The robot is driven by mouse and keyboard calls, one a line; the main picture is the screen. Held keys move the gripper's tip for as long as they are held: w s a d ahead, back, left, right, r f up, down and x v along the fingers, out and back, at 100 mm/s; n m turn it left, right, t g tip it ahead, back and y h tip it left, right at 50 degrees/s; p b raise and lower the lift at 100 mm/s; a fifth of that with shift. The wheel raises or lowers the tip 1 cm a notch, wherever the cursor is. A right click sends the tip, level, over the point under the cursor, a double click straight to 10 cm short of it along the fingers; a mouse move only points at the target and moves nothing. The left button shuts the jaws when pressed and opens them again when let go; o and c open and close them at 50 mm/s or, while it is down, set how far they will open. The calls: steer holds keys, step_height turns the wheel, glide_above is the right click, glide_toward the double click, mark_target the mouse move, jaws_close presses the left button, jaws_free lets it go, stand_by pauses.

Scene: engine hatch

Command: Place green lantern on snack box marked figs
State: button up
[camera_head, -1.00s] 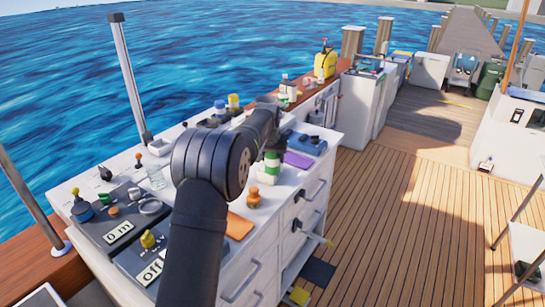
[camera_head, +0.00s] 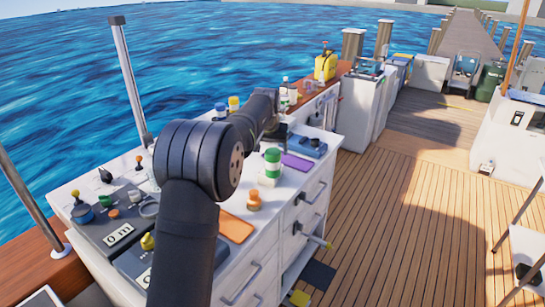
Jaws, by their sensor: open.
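A green-and-white banded cylinder (camera_head: 270,165) stands upright on the white counter; it is the likeliest green lantern, but it is too small to be sure. My gripper (camera_head: 275,133) is small and dark at the end of my arm, just beyond and above this cylinder in the picture. It is open and looks empty, and it appears apart from the cylinder. I cannot make out a snack box marked figs; no such label is readable, and my arm hides part of the counter.
An orange-and-white item (camera_head: 254,198), an orange flat item (camera_head: 236,228), a purple flat item (camera_head: 297,161) and a blue device (camera_head: 307,146) lie around the cylinder. Dark control panels (camera_head: 115,222) fill the counter's near left. Bottles stand at the back. Open deck lies to the right.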

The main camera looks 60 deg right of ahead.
mark_target(273, 150)
steer(key=v, duration=0.5)
steer(key=shift+r, duration=0.2)
steer(key=x, duration=1.2)
steer(key=shift+f, duration=0.3)
step_height(273, 150, up, 3)
steer(key=shift+f, duration=0.1)
steer(key=shift+r, duration=0.8)
